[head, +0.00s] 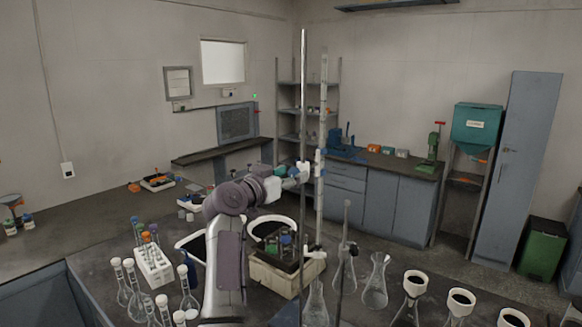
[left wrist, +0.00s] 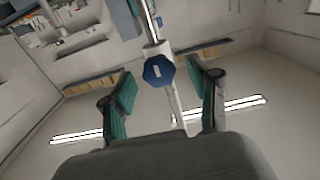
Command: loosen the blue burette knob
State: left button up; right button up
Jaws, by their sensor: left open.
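The blue burette knob (left wrist: 158,71) is a faceted blue disc with a white mark, facing the left wrist camera. It sits on a pale clamp against the upright burette and rod. My left gripper (left wrist: 160,82) is open, with its two green-padded fingers on either side of the knob in the picture. Gaps show between the knob and both pads. In the head view, my left gripper (head: 289,178) is beside the tall metal rod (head: 303,100), next to the white clamp (head: 304,166) and the graduated burette (head: 319,205). My right gripper is not in view.
A white rack (head: 153,265) with tubes and several flasks stand at the bench's front left. A beige-based device (head: 275,276) stands below my arm. More glass flasks (head: 376,285) and white-rimmed vessels (head: 415,283) are on the right. A short rod (head: 343,255) stands in front.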

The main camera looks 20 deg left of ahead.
pick_arm(q)
jog(key=shift+w+d, duration=0.1)
jog(key=shift+w, duration=0.2)
jog(key=c, duration=1.2)
jog(key=shift+o, duration=0.2)
